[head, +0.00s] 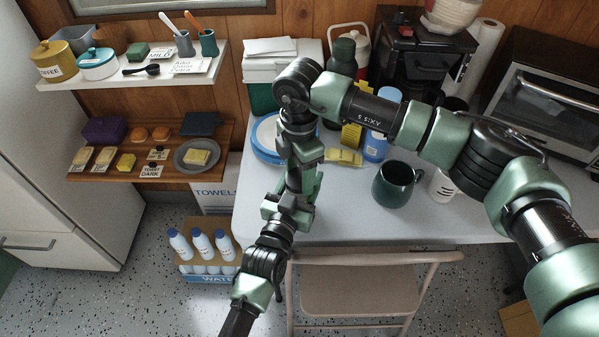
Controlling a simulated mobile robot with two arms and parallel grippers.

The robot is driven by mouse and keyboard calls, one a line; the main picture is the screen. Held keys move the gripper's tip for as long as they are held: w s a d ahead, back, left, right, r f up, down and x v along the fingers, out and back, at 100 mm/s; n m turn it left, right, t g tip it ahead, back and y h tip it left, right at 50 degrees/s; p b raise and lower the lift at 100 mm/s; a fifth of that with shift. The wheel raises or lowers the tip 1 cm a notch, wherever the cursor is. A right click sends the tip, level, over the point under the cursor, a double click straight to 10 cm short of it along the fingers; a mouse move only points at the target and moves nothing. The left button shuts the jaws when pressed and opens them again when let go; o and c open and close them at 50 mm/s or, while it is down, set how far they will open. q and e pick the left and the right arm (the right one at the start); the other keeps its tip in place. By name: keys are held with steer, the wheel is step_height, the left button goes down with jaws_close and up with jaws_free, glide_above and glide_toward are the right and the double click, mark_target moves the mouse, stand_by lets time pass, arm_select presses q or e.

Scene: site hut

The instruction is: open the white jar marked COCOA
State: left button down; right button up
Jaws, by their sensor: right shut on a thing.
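I cannot read the word COCOA anywhere in the head view. A white jar (99,70) with a teal lid sits on the upper shelf, its lid on; its label is too small to read. My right gripper (303,184) points down near the table's left front edge, far to the right of that jar. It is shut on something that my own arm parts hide. My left gripper (288,207) comes up from below, close to the right one in the picture. Its fingers overlap the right gripper, so I cannot tell whether it is open.
A yellow COFFEE canister (54,62) stands beside the white jar. A dark green mug (394,187) and a white cup (441,186) stand on the table (345,222). A folding chair (355,290) stands in front. Water bottles (201,243) stand in a box at left.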

steer(key=n, duration=1)
steer(key=shift+r+n, duration=0.1)
steer(key=shift+n, duration=0.3)
steer(key=n, duration=1.2)
steer(key=shift+n, duration=0.3)
steer(key=n, duration=1.8)
steer(key=shift+r+n, duration=0.1)
steer(key=shift+n, duration=0.2)
steer(key=n, duration=0.6)
